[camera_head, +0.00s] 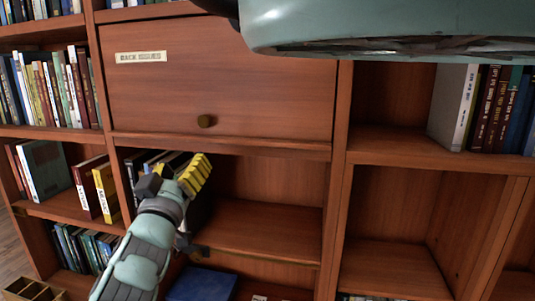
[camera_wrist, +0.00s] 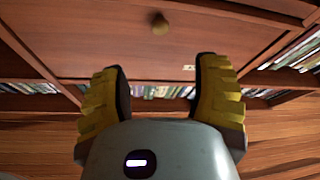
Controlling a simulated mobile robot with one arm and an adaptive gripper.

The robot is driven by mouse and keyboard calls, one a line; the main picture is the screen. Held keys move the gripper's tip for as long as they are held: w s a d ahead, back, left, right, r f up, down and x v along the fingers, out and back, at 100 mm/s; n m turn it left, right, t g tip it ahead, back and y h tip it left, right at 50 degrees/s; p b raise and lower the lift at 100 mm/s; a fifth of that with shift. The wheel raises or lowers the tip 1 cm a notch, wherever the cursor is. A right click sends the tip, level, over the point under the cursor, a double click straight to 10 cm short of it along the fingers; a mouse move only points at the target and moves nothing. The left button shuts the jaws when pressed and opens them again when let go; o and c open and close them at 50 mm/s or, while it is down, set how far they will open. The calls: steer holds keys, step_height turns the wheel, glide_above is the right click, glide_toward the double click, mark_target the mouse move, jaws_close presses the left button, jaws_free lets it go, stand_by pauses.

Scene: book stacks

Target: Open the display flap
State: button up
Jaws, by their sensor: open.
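The display flap (camera_head: 220,85) is a closed reddish-brown wooden panel in the upper middle of the bookcase in the head view. It carries a "BACK ISSUES" label (camera_head: 141,57) at upper left and a small round brass knob (camera_head: 206,121) near its lower edge. In the wrist view the flap (camera_wrist: 200,45) fills the upper middle, with the knob (camera_wrist: 160,24) near the top centre. My gripper (camera_head: 198,172) has yellow fingers and is below the knob, apart from it. In the wrist view my gripper (camera_wrist: 160,80) is open with nothing between its fingers.
Books stand on the left shelves (camera_head: 50,90) and at upper right (camera_head: 490,108). The cubby (camera_head: 270,195) beneath the flap holds books at its left, partly behind my gripper. A blue book (camera_head: 200,284) lies lower down. The right cubby (camera_head: 385,215) is empty.

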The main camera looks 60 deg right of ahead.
steer(key=p, duration=0.5)
glide_toward(203, 123)
steer(key=r, duration=0.1)
steer(key=p+x, duration=0.2)
steer(key=x, duration=0.1)
steer(key=p+x, duration=0.2)
steer(key=x, duration=0.1)
steer(key=p+x, duration=0.3)
steer(key=shift+w+d+f, duration=0.2)
steer(key=shift+w+d, duration=0.05)
steer(key=shift+w, duration=0.1)
steer(key=shift+w+d, duration=0.1)
steer(key=shift+d, duration=0.35)
jaws_close()
